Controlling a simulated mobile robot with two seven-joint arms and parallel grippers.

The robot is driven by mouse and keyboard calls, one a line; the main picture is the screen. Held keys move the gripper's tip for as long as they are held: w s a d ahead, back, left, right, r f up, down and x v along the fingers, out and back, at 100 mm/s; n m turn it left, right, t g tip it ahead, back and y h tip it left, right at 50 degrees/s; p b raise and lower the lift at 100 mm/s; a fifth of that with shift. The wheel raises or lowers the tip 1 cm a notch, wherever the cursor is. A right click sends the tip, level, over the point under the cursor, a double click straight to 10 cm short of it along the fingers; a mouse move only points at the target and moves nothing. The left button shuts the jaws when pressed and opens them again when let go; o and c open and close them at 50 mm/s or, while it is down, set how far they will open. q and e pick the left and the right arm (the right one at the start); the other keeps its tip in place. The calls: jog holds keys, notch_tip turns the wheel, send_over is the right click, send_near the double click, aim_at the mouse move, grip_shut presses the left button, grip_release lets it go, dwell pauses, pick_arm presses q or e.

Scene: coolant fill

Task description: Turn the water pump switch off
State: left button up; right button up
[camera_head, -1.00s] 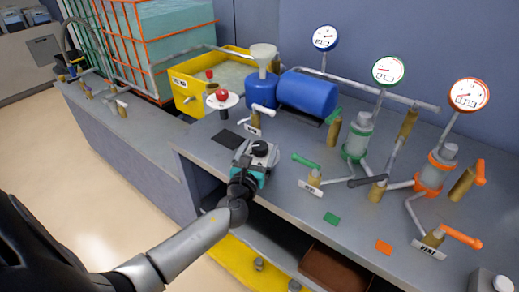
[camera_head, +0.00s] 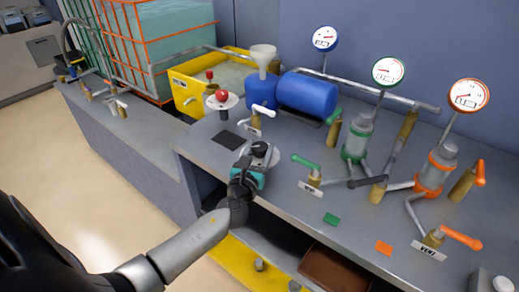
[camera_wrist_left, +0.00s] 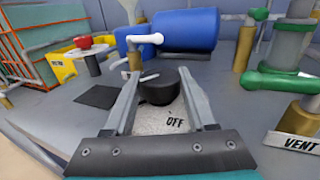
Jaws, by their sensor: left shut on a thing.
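The water pump switch is a round black knob (camera_head: 259,148) on a pale plate (camera_wrist_left: 170,122) marked OFF, standing on the grey bench. My left gripper (camera_head: 257,158) reaches it from the front. In the left wrist view the two fingers of my left gripper (camera_wrist_left: 160,92) stand on either side of the black knob (camera_wrist_left: 160,84), shut on it. The OFF mark shows between the fingers, on the near side of the knob. The gripper hides much of the switch in the head view. My right gripper is not in view.
A red knob (camera_head: 222,94) on a white disc is at the back left. A green-handled valve (camera_head: 309,164) stands to the right. A flat black patch (camera_head: 229,140) lies left of the switch.

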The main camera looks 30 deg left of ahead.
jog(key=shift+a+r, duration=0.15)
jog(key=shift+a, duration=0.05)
pick_arm(q)
jog(key=shift+d+n+g+y+p, duration=0.1)
jog(key=shift+n+g+y+p, duration=0.25)
jog(key=shift+n+y, duration=0.4)
jog(key=shift+n+g+y, duration=0.45)
jog(key=shift+n+y, duration=0.1)
jog(key=shift+y, duration=0.6)
jog(key=shift+w+d+n+g+y, duration=0.1)
jog(key=shift+n+g+y, duration=0.65)
jog(key=shift+y, duration=0.25)
jog(key=n+g+y, duration=0.2)
jog(key=shift+y+b, duration=0.3)
jog(key=shift+n+g+y+b, duration=0.3)
jog(key=shift+n+g+y, duration=0.3)
jog(key=shift+n+g, duration=0.45)
jog(key=shift+g, duration=0.2)
jog(key=shift+g+y+b, duration=0.3)
jog(key=shift+y+b, duration=0.05)
jog(key=shift+y, duration=0.05)
jog(key=shift+n, duration=0.3)
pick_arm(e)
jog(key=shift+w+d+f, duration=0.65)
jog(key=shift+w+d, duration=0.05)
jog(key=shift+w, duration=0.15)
